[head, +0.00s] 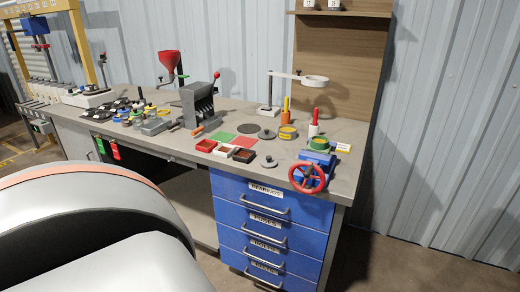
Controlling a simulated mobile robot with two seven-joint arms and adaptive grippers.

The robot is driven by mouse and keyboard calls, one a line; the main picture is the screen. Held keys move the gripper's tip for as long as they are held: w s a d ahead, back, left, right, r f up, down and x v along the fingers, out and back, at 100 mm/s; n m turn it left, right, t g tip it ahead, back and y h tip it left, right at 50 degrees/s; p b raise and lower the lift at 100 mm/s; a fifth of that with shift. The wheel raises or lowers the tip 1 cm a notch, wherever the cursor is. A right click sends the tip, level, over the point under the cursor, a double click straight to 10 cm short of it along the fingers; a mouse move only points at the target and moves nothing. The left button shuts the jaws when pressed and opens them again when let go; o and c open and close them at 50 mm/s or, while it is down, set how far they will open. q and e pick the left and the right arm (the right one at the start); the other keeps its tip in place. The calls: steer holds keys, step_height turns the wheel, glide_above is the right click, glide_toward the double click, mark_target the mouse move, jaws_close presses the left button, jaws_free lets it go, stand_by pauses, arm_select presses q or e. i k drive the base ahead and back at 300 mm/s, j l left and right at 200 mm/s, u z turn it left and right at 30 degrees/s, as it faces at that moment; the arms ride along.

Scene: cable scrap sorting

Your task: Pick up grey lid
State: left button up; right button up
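Two round grey discs with small knobs on top look like lids. One grey lid (269,162) lies near the front edge of the workbench, left of the blue vise. The other grey lid (266,134) lies farther back, left of a yellow container. I cannot tell which one the task names. Both lie on the bench top with nothing gripping them. Neither of my grippers is in view.
The workbench (345,184) carries a blue vise (317,158) with a red wheel (307,177), small trays (224,150), a grey machine (198,105), a red funnel (169,60) and a ring stand (314,81). Blue drawers (270,215) are below. Floor at right looks clear.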

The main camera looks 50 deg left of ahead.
mark_target(268, 162)
steer(key=u, duration=1.55)
